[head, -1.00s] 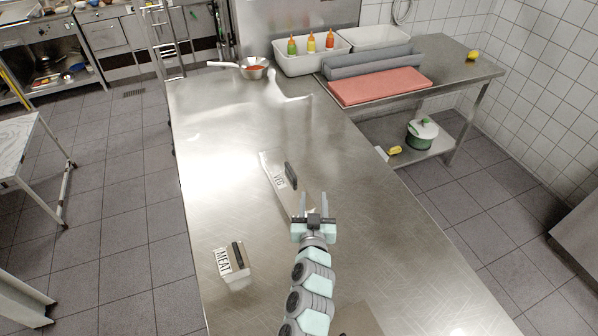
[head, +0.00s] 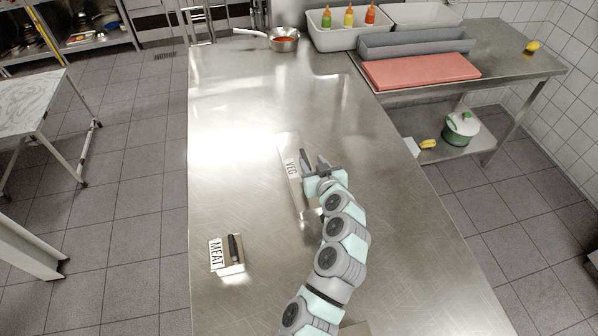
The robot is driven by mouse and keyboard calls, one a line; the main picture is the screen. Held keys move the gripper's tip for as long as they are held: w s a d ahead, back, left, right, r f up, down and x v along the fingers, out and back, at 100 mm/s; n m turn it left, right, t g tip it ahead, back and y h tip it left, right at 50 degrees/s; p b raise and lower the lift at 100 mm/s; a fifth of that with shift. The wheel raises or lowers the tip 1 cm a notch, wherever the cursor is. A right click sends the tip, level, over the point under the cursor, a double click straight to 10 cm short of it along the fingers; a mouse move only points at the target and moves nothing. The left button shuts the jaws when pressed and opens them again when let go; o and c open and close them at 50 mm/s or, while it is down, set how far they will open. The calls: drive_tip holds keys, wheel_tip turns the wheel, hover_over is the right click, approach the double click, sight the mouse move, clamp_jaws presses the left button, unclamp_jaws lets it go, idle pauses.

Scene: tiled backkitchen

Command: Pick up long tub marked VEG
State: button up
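The long tub marked VEG (head: 291,169) is a narrow metallic box lying lengthwise on the steel counter, with a white label and a dark handle (head: 304,158). My gripper (head: 313,162) is at the right side of this tub, close to the handle. The fingers overlap the handle in the view, so I cannot tell whether they touch it or how far apart they are. My wrist and arm hide part of the tub's near right side. A shorter tub marked MEAT (head: 227,265) stands nearer on the left, apart from my gripper.
The steel counter (head: 245,130) is mostly bare around the tubs. A pan (head: 284,45) with red contents stands at its far end. On the right are a white bin (head: 335,40) with squeeze bottles, a grey tray (head: 415,47) and a red board (head: 420,71).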

sight(306, 160)
drive_tip(key=shift+w+a+f+p, duration=0.15)
drive_tip(key=shift+w+a+f, duration=0.45)
drive_tip(key=shift+w, duration=0.3)
drive_tip(key=shift+w+a+f+p, duration=0.15)
drive_tip(key=shift+w+a+f, duration=0.2)
drive_tip(key=shift+w+f, duration=0.45)
drive_tip(key=shift+w+a+f, duration=0.15)
drive_tip(key=shift+w+f, duration=0.05)
drive_tip(key=shift+w, duration=0.45)
drive_tip(key=shift+c, duration=0.4)
clamp_jaws()
